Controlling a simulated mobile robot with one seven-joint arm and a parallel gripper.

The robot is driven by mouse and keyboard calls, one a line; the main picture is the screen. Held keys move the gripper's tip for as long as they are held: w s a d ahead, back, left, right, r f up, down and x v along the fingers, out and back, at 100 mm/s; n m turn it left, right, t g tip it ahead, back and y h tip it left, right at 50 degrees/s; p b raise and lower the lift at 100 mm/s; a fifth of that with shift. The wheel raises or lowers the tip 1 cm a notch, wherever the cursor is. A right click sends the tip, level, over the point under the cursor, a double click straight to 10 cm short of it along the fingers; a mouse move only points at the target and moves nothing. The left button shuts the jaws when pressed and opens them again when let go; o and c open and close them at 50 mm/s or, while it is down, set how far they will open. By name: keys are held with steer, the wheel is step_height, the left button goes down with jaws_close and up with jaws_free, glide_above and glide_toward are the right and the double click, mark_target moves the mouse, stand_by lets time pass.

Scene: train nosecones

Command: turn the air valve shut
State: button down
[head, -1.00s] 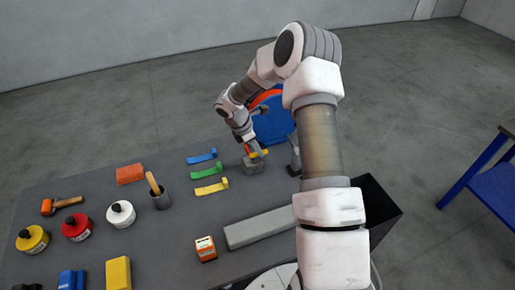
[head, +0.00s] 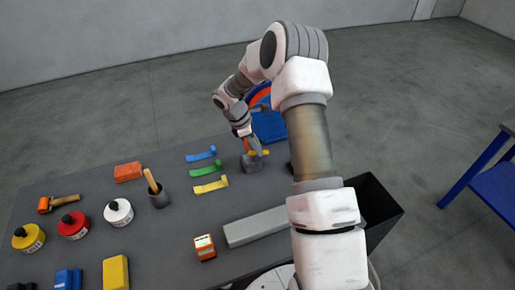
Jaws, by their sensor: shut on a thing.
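The air valve (head: 253,165) is a small grey block at the far right part of the dark table, with an orange-yellow handle (head: 264,153) on top. My gripper (head: 254,153) reaches down from above and is shut on the handle. The fingers hide part of the handle, so its exact angle is hard to tell.
Blue, green and yellow levers (head: 210,187) lie just left of the valve. A long grey bar (head: 256,227) and an orange box (head: 205,247) lie nearer. A blue and orange round thing (head: 268,125) stands behind my arm. Several pots and blocks fill the left side.

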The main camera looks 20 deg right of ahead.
steer(key=m, duration=0.1)
steer(key=m+g+b, duration=0.1)
steer(key=m, duration=0.1)
steer(key=shift+s+a+f+m+g, duration=0.1)
steer(key=shift+s+a+m+g, duration=0.05)
steer(key=shift+s+m+g, duration=0.2)
steer(key=m, duration=0.2)
steer(key=m+y+b, duration=0.1)
steer(key=shift+s+a+m+g+y, duration=0.1)
steer(key=shift+a+m+g+y, duration=0.1)
steer(key=shift+m+g+y, duration=0.15)
steer(key=m, duration=0.1)
steer(key=m+b, duration=0.1)
steer(key=m+y, duration=0.1)
steer(key=shift+s+a+m+g, duration=0.15)
steer(key=shift+a+m+g, duration=0.1)
steer(key=shift+m+g, duration=0.05)
steer(key=shift+a+m+y+b, duration=0.15)
steer(key=shift+m+y+b, duration=0.2)
steer(key=shift+m, duration=0.55)
steer(key=shift+a+m+y+b, duration=0.15)
steer(key=shift+m+y, duration=0.25)
steer(key=shift+m, duration=0.5)
steer(key=c, duration=0.8)
jaws_free()
steer(key=shift+s, duration=0.1)
steer(key=shift+r, duration=0.25)
steer(key=p+v, duration=0.1)
steer(key=v, duration=1.6)
steer(key=shift+w, duration=0.3)
